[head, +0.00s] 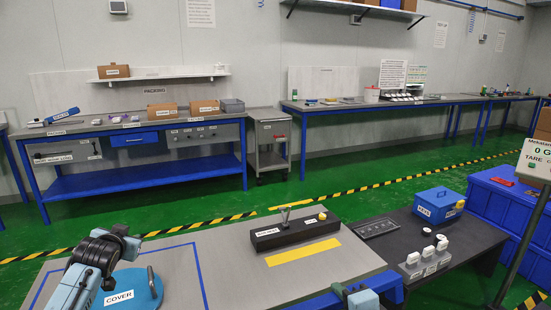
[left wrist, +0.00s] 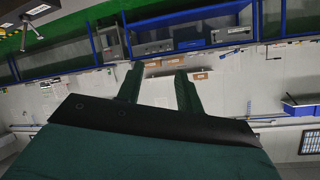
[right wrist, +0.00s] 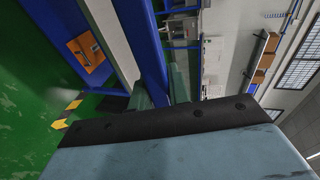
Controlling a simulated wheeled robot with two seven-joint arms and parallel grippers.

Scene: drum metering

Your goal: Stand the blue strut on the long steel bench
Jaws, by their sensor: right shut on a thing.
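The blue strut (head: 387,285) is a thick blue bar at the bottom of the head view, over the near right corner of the grey-topped near bench (head: 225,270). My right gripper (head: 355,294) is shut on it. In the right wrist view the strut (right wrist: 151,45) runs out from between the fingers (right wrist: 160,92). I cannot tell if it touches the bench. My left gripper is open and empty in the left wrist view (left wrist: 157,88); my left arm is at lower left in the head view. A long grey-topped bench (head: 345,106) with blue legs stands by the back wall.
A round blue cover (head: 128,289) and a black block with a lever (head: 295,233) are on the near bench. A dark table (head: 400,228) to its right holds a blue case (head: 438,204) and white-topped items. A packing bench (head: 85,129) stands at back left. Green floor between is clear.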

